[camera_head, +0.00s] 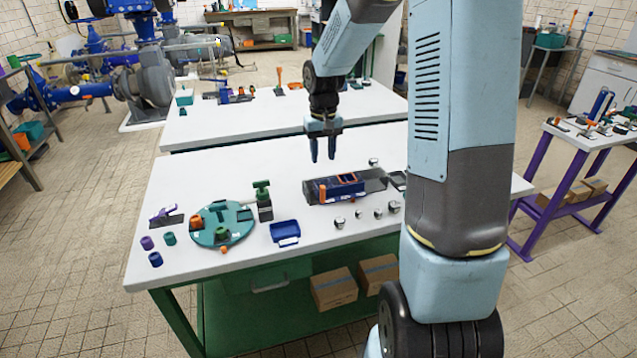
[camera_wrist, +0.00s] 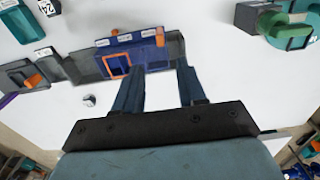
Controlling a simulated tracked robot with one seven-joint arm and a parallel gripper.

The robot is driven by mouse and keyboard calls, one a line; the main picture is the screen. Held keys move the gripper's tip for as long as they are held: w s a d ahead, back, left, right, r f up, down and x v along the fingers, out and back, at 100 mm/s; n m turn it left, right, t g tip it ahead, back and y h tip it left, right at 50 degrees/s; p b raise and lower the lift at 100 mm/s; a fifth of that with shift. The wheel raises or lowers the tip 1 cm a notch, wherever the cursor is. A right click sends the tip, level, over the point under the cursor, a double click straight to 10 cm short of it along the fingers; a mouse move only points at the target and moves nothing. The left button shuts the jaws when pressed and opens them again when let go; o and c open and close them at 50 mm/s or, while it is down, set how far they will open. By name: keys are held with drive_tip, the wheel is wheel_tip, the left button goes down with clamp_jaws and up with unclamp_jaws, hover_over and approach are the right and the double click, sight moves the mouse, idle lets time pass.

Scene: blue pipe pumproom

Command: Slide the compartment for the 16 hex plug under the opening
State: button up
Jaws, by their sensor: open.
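A blue box with compartments (camera_head: 338,190) sits on a dark grey rail (camera_head: 374,185) on the near white table. An orange square frame, the opening (camera_wrist: 117,66), lies over part of the box in the wrist view. Small white labels (camera_wrist: 124,37) line the box's edge, too small to read, so I cannot tell which compartment is for 16. An orange tab (camera_wrist: 160,37) stands at one end. My gripper (camera_head: 322,158) is open and empty above and behind the box, fingers pointing down. In the wrist view its fingers (camera_wrist: 158,88) are apart from the box.
Several metal plugs (camera_head: 378,212) stand in front of the rail. A green turntable (camera_head: 222,224), a green-topped dark block (camera_head: 263,203) and a blue tray (camera_head: 285,232) are to the left.

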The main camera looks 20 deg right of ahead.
sight(322, 187)
wheel_tip(322, 187, down, 10)
drive_tip(key=shift+r, duration=0.1)
idle(0.4)
clamp_jaws()
idle(0.6)
